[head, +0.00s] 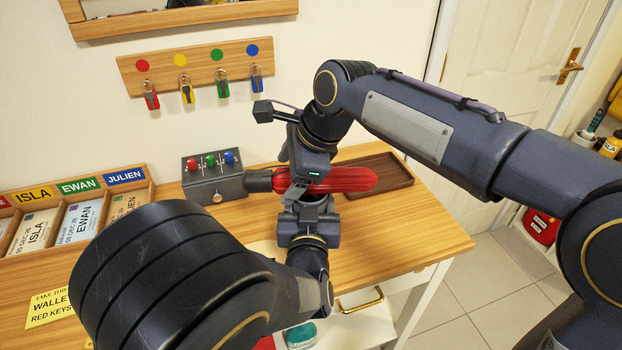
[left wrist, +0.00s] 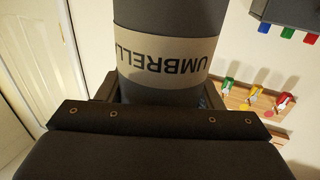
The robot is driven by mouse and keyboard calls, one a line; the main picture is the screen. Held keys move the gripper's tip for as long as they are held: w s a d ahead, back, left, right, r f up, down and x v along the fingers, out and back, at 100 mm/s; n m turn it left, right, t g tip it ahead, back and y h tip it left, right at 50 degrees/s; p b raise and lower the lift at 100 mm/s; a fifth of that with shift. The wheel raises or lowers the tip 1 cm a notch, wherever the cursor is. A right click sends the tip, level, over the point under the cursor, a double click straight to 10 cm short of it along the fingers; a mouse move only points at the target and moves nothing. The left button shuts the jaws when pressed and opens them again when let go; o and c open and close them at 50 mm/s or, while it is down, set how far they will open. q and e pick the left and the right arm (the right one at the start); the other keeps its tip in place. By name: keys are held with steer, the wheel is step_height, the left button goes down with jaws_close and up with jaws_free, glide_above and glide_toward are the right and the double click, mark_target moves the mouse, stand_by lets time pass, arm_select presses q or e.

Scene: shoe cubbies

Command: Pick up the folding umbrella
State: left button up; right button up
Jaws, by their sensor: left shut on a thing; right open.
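The folding umbrella (head: 348,179) is red with a dark handle at its left end. It lies roughly level above the wooden table top in the head view. In the left wrist view a dark grey part of the umbrella (left wrist: 160,85) fills the middle, with a beige band whose lettering is upside down. My left gripper (head: 308,205) reaches up from below and is shut on the umbrella. My right gripper (head: 298,184) comes from above at the umbrella's middle and is open. Its fingertips are mostly hidden, so I cannot tell whether they touch the umbrella.
A grey box (head: 214,178) with coloured knobs stands behind the handle. A brown wooden tray (head: 385,190) lies behind the umbrella. Name-labelled compartments (head: 75,215) are at left. A key rack (head: 196,66) hangs on the wall.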

steer(key=shift+w+a+f, duration=0.15)
steer(key=shift+a+f, duration=0.15)
steer(key=shift+f, duration=0.3)
steer(key=shift+r, duration=0.1)
steer(key=c, duration=1.4)
